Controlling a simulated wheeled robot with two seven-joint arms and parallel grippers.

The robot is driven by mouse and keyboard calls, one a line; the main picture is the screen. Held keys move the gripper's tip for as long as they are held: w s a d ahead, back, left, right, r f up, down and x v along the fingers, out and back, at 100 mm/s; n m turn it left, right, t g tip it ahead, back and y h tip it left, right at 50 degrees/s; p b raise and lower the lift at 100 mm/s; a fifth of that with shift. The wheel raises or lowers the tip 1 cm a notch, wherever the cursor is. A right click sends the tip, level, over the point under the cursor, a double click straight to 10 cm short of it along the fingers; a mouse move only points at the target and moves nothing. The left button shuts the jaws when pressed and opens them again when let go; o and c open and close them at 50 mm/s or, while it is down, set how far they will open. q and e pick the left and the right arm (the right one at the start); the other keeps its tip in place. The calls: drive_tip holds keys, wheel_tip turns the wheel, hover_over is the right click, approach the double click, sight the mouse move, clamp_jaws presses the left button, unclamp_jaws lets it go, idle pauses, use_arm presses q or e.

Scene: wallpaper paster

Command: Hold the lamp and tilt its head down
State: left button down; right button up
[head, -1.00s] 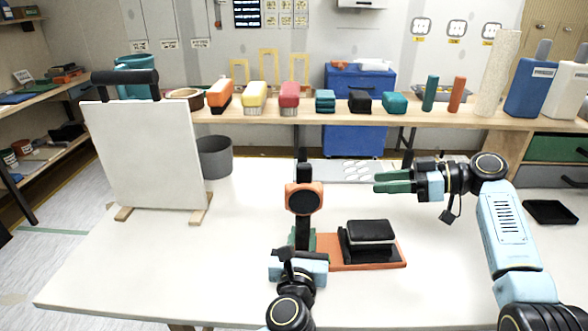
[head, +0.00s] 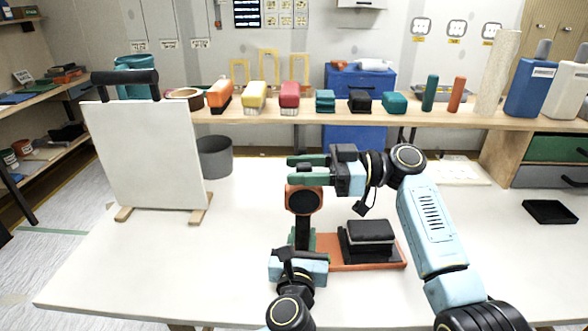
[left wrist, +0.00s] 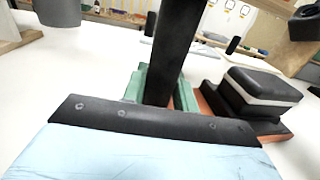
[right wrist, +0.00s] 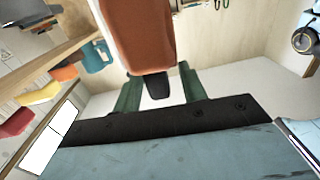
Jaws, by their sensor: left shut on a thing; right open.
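The lamp has an orange, round-faced head (head: 304,200) on an upright black post (head: 302,232). The post rises large in the left wrist view (left wrist: 178,50). My left gripper (head: 301,243) is shut on the post low down, with green fingers at both sides of it (left wrist: 165,88). My right gripper (head: 306,168) is open at the top of the head, coming from the right. In the right wrist view the orange head (right wrist: 138,35) fills the top, and a black tab (right wrist: 158,86) shows between the green fingers. Contact there cannot be told.
An orange base plate (head: 400,262) carries a black block (head: 370,232) right of the post. A white panel (head: 145,155) stands at the left of the white table (head: 130,265). A grey bin (head: 215,157) is behind it. The table's left front is clear.

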drive_tip(key=shift+a, duration=0.85)
drive_tip(key=shift+c, duration=0.4)
clamp_jaws()
